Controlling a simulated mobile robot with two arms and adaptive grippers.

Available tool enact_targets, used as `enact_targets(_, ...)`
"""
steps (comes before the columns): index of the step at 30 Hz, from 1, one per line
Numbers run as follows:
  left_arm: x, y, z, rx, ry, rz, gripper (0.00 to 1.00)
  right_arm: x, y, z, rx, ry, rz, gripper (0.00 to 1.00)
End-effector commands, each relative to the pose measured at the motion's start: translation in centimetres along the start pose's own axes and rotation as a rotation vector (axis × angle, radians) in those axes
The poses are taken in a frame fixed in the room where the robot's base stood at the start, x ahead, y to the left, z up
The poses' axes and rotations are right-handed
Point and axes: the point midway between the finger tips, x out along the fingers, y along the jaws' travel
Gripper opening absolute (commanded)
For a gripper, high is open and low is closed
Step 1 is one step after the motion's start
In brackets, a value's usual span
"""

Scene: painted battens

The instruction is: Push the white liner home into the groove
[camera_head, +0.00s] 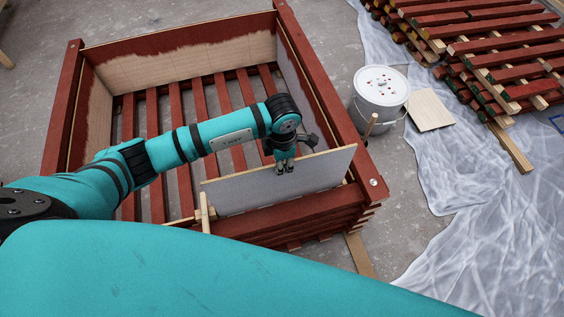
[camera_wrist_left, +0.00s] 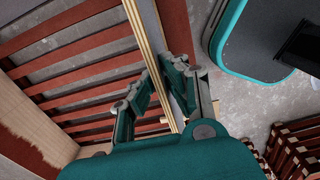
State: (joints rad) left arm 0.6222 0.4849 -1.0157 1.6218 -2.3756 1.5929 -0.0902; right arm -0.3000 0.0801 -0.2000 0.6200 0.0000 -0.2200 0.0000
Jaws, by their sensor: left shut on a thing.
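The white liner (camera_head: 250,191) is a flat panel with a pale wood top edge. It stands on edge, slightly slanted in the picture, along the near side of the red slatted crate (camera_head: 290,218). My left gripper (camera_head: 285,168) is shut on the liner's top edge, right of its middle. In the left wrist view, the fingers (camera_wrist_left: 168,78) straddle the liner's thin edge (camera_wrist_left: 150,40). The liner's lower edge is hidden behind the near rail, and I cannot make out the groove or how deep the liner sits. My right gripper is out of view.
Red battens (camera_head: 480,45) lie on plastic sheeting (camera_head: 460,170) at upper right.

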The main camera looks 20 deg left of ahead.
Motion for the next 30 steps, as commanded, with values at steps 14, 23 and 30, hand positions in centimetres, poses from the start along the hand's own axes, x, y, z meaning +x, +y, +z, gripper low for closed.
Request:
enact_targets(14, 1.2, 0.1, 0.1, 0.000, -0.002, 0.001, 0.00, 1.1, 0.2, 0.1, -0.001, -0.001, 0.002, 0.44)
enact_targets(23, 1.9, 0.1, 0.1, 0.000, -0.002, 0.001, 0.00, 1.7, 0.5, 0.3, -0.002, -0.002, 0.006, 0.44)
enact_targets(30, 2.5, 0.1, 0.1, -0.001, -0.003, 0.001, 0.00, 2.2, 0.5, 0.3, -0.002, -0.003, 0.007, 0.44)
